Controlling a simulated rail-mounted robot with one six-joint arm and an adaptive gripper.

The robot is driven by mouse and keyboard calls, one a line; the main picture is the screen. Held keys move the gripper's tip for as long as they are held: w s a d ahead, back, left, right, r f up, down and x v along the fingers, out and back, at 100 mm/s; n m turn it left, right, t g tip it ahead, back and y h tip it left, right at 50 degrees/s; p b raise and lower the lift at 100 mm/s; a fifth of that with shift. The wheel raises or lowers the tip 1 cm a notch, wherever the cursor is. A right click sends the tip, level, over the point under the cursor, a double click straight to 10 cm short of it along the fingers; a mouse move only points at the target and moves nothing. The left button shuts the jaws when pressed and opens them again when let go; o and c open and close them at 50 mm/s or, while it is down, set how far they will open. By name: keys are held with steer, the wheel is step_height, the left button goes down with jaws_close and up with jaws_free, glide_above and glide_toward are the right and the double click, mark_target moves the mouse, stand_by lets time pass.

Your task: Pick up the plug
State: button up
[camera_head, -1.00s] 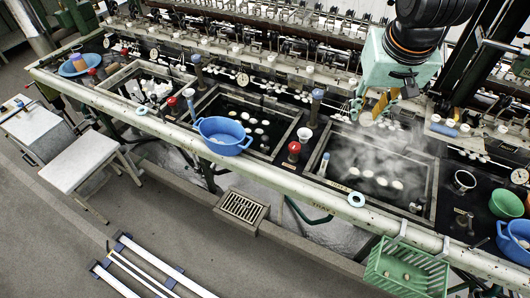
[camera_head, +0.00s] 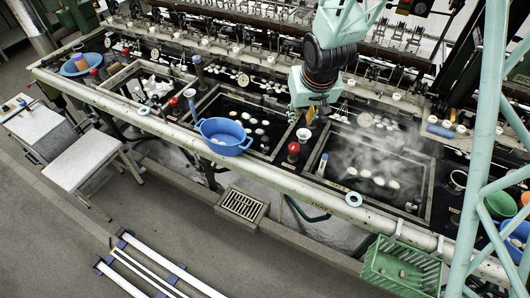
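No part is marked as the plug, and I cannot tell which one it is. Blue-topped upright posts stand along the basins: one at the back left (camera_head: 197,62), one by the blue bowl (camera_head: 190,98), and a short light-blue one (camera_head: 323,160) at the steaming basin's left edge. My gripper (camera_head: 311,116) points down over the divider between the middle basin and the steaming basin. It covers the spot where another blue-topped post stood visible earlier. The fingers are small and dark with a yellowish part; their gap and any contact are hidden.
A white cup (camera_head: 304,135) and a red knob (camera_head: 293,148) stand just in front of my gripper. A blue bowl (camera_head: 223,132) sits on the front rail. The steaming basin (camera_head: 375,160) holds several cocoons. A green basket (camera_head: 400,268) hangs at the front right.

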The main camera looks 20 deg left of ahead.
steer(key=n+p, duration=0.2)
glide_toward(266, 140)
steer(key=shift+w+d+f+y, duration=0.2)
steer(key=shift+w+d+y, duration=0.1)
steer(key=shift+w+y, duration=0.1)
steer(key=shift+f, duration=0.15)
steer(key=shift+b+x, duration=0.55)
steer(key=shift+x, duration=3.4)
steer(key=shift+s+a+f, duration=0.1)
steer(key=shift+f, duration=0.1)
steer(key=shift+f+g, duration=0.2)
steer(key=shift+g, duration=0.1)
steer(key=shift+x, duration=2.4)
steer(key=shift+s, duration=0.1)
steer(key=shift+c, duration=0.9)
